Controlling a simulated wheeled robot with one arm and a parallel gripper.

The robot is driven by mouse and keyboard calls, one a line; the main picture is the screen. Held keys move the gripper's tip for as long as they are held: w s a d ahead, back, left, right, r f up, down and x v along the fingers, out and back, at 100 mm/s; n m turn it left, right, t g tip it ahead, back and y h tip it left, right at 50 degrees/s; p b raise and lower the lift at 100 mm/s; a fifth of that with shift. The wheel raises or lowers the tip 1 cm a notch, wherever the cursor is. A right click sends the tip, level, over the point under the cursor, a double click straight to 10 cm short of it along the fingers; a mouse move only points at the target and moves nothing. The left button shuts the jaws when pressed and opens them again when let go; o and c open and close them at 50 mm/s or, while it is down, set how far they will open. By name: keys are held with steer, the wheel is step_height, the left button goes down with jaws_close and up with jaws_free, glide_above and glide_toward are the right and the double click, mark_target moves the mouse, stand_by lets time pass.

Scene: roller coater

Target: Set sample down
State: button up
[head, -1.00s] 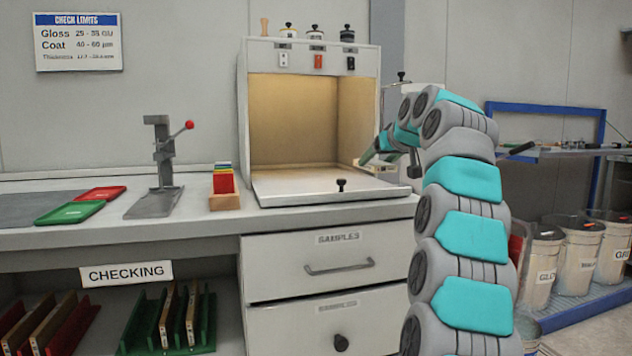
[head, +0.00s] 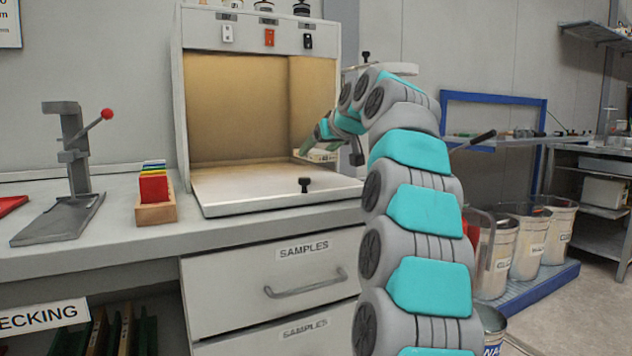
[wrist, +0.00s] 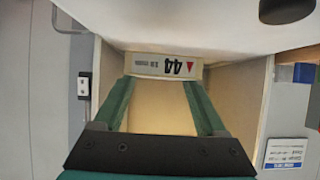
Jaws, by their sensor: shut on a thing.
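The sample (wrist: 160,66) is a pale piece whose edge carries a "44" label with a red triangle, upside down in the wrist view. My gripper (wrist: 160,84) is shut on it, with one green finger at each side. In the head view my gripper (head: 306,146) is at the right side of the light booth's opening, above its floor, with a pale piece (head: 322,155) at the fingertips. The booth (head: 235,110) has a lit tan interior and a pale floor (head: 260,184). Whether the sample touches the floor cannot be told.
Drawers (head: 275,280) are below; buckets (head: 530,240) stand right.

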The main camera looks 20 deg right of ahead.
mark_target(319, 188)
steer(key=shift+f, duration=3.35)
steer(key=shift+b, duration=0.3)
steer(key=shift+f, duration=0.15)
steer(key=o, duration=1.3)
steer(key=shift+s+r, duration=0.15)
steer(key=shift+r, duration=0.1)
steer(key=v, duration=1.1)
steer(key=shift+s+r, duration=0.15)
steer(key=shift+s, duration=0.2)
